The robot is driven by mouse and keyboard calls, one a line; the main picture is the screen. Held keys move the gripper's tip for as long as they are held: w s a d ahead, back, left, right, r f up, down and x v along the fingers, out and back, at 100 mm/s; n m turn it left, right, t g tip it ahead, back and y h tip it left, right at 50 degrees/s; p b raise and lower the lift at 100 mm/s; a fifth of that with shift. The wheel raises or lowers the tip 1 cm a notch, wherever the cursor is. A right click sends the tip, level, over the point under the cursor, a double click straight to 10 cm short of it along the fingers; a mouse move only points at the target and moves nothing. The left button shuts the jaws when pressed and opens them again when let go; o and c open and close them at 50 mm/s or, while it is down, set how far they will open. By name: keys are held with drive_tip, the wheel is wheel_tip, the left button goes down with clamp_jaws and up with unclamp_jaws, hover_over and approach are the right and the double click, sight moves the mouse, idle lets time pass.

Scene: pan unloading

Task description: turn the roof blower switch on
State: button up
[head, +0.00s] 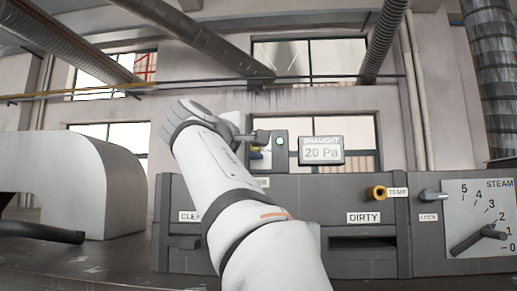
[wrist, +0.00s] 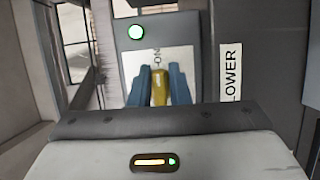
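The roof blower switch is on a grey box (head: 280,143) on top of the long panel. In the wrist view its yellow lever (wrist: 160,88) lies between the blue fingers of my gripper (wrist: 162,86); they seem to press on both its sides. A green lamp (wrist: 136,31) is lit on the box face, and a white plate with "ON" (wrist: 157,58) shows beyond the fingertips.
A draught display (head: 321,150) reads 20 Pa just right of the box. The panel carries a yellow TEMP knob (head: 376,193), a DIRTY slot (head: 363,243) and a STEAM dial (head: 482,220) at the right. A large grey duct (head: 85,185) stands at the left.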

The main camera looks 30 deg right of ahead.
drive_tip(key=o, duration=0.4)
drive_tip(key=shift+c, duration=0.2)
drive_tip(key=shift+d, duration=0.1)
drive_tip(key=b+v, duration=0.1)
drive_tip(key=v, duration=0.6)
drive_tip(key=shift+a+b, duration=0.35)
drive_tip(key=shift+s, duration=0.15)
